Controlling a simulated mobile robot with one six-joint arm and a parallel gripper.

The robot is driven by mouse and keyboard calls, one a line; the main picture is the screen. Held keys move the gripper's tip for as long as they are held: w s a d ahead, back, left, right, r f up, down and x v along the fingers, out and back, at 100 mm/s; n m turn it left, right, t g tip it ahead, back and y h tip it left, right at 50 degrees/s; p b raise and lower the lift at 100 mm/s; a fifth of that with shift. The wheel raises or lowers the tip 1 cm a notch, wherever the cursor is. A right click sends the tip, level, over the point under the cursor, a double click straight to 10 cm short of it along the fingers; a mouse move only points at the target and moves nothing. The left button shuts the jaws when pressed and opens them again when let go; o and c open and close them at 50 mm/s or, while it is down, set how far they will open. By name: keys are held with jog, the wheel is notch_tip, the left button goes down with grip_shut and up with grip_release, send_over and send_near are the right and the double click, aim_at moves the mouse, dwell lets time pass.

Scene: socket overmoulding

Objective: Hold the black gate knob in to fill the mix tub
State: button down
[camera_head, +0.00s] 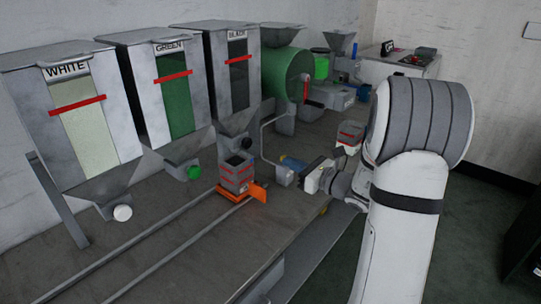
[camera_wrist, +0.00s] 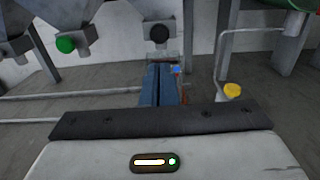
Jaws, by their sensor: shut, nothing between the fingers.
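The black gate knob (camera_head: 246,143) is on the outlet under the hopper labelled BLACK (camera_head: 238,85). In the wrist view the round black knob (camera_wrist: 158,33) is just beyond the fingertips. The mix tub (camera_head: 237,178), a grey box with red bands, stands on an orange carriage (camera_head: 257,193) below that outlet. Its top looks dark inside; the fill level is too small to tell. My gripper (camera_head: 288,162) is to the right of the tub and knob, pointing towards them. Its blue fingers (camera_wrist: 162,82) are shut and empty, apart from the knob.
The green knob (camera_head: 194,173) and white knob (camera_head: 122,213) are on outlets to the left. Rails (camera_head: 165,235) run along the bench front. A green drum machine (camera_head: 288,72) stands right of the hoppers. Another red-banded box (camera_head: 350,134) is behind my wrist.

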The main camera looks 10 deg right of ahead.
aim_at(249, 144)
jog(key=p+x, duration=0.2)
jog(key=x, duration=1)
jog(key=shift+w+a, duration=0.1)
jog(key=shift+a, duration=0.05)
jog(key=shift+w+a, duration=0.3)
jog(key=shift+w, duration=0.15)
